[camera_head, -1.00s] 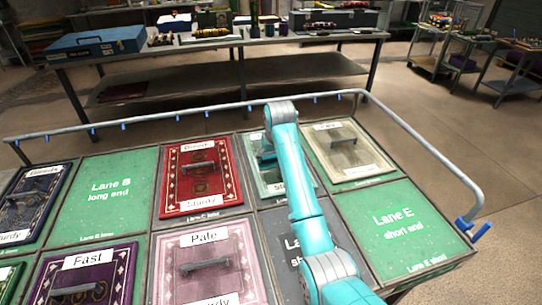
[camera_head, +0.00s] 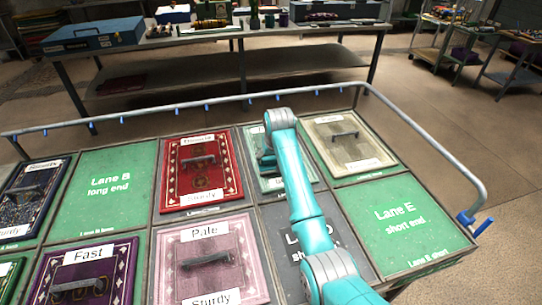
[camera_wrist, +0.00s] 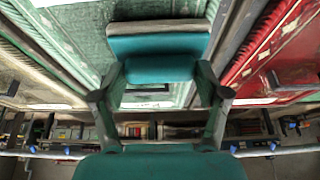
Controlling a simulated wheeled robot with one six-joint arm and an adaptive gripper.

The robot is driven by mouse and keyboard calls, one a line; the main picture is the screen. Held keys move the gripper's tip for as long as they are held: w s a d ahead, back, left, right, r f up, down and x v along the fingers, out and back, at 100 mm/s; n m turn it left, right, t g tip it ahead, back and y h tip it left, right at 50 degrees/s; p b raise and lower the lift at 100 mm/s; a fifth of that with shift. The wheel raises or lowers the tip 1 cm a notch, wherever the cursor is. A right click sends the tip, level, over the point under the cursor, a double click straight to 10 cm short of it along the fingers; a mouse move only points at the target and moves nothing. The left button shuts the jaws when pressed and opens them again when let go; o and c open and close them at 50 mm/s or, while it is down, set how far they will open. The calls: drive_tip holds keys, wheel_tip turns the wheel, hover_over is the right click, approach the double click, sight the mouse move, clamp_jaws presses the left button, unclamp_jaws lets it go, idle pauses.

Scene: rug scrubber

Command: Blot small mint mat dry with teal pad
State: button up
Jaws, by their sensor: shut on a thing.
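The small mint mat (camera_head: 290,185) lies in the back row, between the red and cream mats. My arm hides much of it in the head view. In the wrist view its pale green surface (camera_wrist: 75,35) spreads beyond the pad. My gripper (camera_wrist: 160,82) is shut on the teal pad (camera_wrist: 160,68), a teal block with a greyish layer along its far side. The pad is over the mint mat. I cannot tell whether it touches the mat. In the head view the gripper is mostly behind my arm.
The red mat (camera_head: 201,188) with a raised handle lies left of the mint mat. The cream mat (camera_head: 349,152), also with a handle, lies right. The pink mat (camera_head: 210,255) is nearer. Lane E (camera_head: 400,220) is bare. A grey rail (camera_head: 225,103) edges the table.

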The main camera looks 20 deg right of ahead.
drive_tip(key=shift+s+f, duration=0.15)
drive_tip(key=shift+f, duration=0.35)
idle(2.2)
drive_tip(key=shift+r, duration=0.1)
drive_tip(key=shift+r, duration=2.3)
